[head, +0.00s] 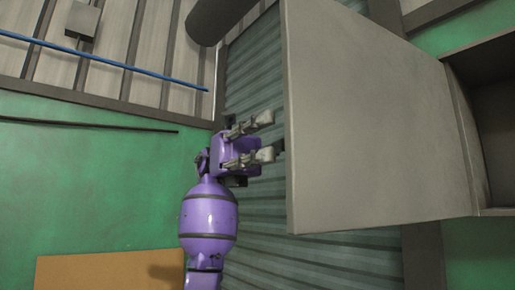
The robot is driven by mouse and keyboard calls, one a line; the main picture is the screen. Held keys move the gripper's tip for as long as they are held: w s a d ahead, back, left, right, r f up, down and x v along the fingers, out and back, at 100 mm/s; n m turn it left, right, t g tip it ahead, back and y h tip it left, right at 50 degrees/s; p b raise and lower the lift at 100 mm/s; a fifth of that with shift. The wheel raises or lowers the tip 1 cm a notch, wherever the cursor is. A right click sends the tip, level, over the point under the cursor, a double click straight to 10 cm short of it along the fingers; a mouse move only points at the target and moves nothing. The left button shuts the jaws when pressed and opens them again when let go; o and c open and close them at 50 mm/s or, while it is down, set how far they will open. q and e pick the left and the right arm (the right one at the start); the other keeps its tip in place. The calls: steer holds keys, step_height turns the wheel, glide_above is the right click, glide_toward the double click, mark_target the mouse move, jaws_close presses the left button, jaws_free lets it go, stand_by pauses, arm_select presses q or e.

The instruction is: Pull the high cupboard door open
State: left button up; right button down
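The cupboard door (370,120) is a large plain grey panel. It stands swung out from the cupboard (468,135), hinged on its right side, and part of the dark interior (497,125) shows. My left gripper (266,137), on a purple arm, is just left of the door's free edge. Its two fingers are spread apart, pointing right, with nothing seen between them. A small dark piece shows between the lower fingertip and the door edge; I cannot tell what it is. Whether the fingers touch the door is unclear. No handle is clearly visible. My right gripper is out of view.
A ribbed grey-green shutter (330,262) lies behind the door and gripper. A green wall (90,190) with a blue pipe (100,61) above is at left. A dark cylinder (215,18) hangs at top. A tan board (100,272) is at lower left.

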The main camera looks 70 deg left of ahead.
arm_select(q)
steer(key=s+a, duration=0.1)
steer(key=a, duration=0.6)
steer(key=shift+a, duration=0.15)
steer(key=shift+r, duration=0.1)
